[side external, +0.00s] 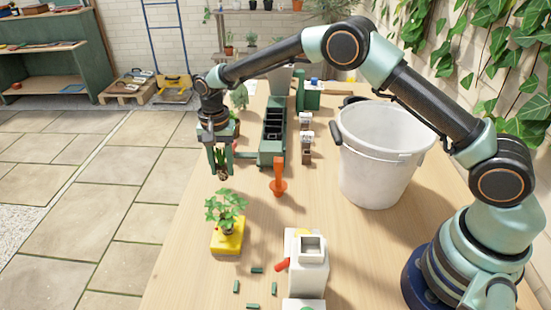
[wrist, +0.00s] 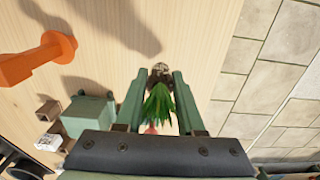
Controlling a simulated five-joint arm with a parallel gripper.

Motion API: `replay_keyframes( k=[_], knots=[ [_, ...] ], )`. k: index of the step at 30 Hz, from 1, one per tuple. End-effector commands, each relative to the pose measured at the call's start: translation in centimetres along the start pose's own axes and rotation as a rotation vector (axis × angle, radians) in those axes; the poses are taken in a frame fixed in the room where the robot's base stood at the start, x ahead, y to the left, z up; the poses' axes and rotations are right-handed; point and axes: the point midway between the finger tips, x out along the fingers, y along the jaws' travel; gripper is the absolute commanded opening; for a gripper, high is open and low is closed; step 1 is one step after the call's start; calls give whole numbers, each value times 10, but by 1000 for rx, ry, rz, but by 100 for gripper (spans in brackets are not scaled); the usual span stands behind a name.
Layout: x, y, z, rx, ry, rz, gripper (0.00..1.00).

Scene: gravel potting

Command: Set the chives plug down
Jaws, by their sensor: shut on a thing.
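The chives plug is between the two fingers of my gripper (side external: 221,168), near the table's left edge in the side view. In the wrist view the green leaves of the chives plug (wrist: 158,108) point back toward my gripper (wrist: 158,98). Its dark, speckled root end (wrist: 160,74) points away from it, over the wood. My gripper is shut on the plug. In the side view the fingers partly hide the plug, and I cannot tell whether it touches the table.
A green compartment tray (side external: 272,152) stands right of my gripper. An orange tool (side external: 278,184) stands upright nearby, and a leafy plant sits on a yellow block (side external: 228,242) in front. A white bucket (side external: 383,165) and a white device (side external: 307,268) stand further right. Bare wood (side external: 180,240) lies front left.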

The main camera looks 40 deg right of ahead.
Motion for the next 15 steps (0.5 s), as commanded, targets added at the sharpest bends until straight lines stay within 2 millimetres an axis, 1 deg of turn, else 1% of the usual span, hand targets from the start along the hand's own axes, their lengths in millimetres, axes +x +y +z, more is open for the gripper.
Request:
replay_keyframes(
  k=[3,6,15],
  knots=[
    [20,1,0,0,-2,4,0],
    [30,0,0,0,-1,1,0],
    [31,0,0,0,0,0,0]
  ],
)
